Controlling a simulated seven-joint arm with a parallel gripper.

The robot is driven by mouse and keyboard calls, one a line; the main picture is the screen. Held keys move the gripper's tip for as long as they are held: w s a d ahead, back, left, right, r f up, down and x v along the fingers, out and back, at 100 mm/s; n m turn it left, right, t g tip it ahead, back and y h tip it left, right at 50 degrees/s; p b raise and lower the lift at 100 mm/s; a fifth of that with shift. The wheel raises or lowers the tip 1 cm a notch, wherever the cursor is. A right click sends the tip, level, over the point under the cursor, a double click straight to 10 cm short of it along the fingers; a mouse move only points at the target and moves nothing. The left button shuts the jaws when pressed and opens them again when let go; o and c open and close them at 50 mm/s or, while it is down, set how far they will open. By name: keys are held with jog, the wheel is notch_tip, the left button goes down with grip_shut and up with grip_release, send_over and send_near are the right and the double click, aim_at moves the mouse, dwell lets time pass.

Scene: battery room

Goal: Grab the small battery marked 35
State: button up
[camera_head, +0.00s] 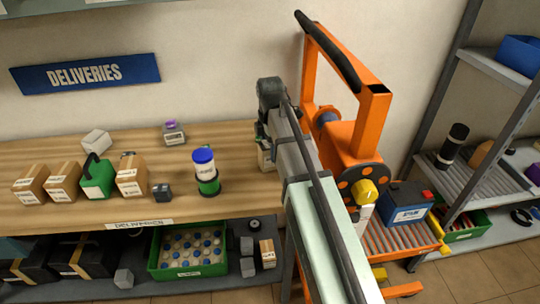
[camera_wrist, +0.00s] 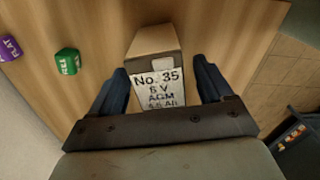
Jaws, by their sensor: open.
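The small battery marked 35 (camera_wrist: 155,42) stands on the wooden bench in the wrist view. It has a tan body and a white label reading "No. 35, 6 V, AGM". My gripper (camera_wrist: 161,70) is open, with one dark blue finger on each side of the battery. In the head view the battery (camera_head: 266,158) is a pale patch, mostly hidden by my gripper and arm.
On the bench (camera_head: 230,160) are cartons (camera_head: 63,181), a green can (camera_head: 97,178) and a blue-capped container (camera_head: 205,172). An orange trolley (camera_head: 375,120) with a large blue battery (camera_head: 407,204) stands right.

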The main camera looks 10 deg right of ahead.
jog(key=shift+f, duration=0.4)
jog(key=shift+c, duration=0.2)
grip_shut()
dwell(0.3)
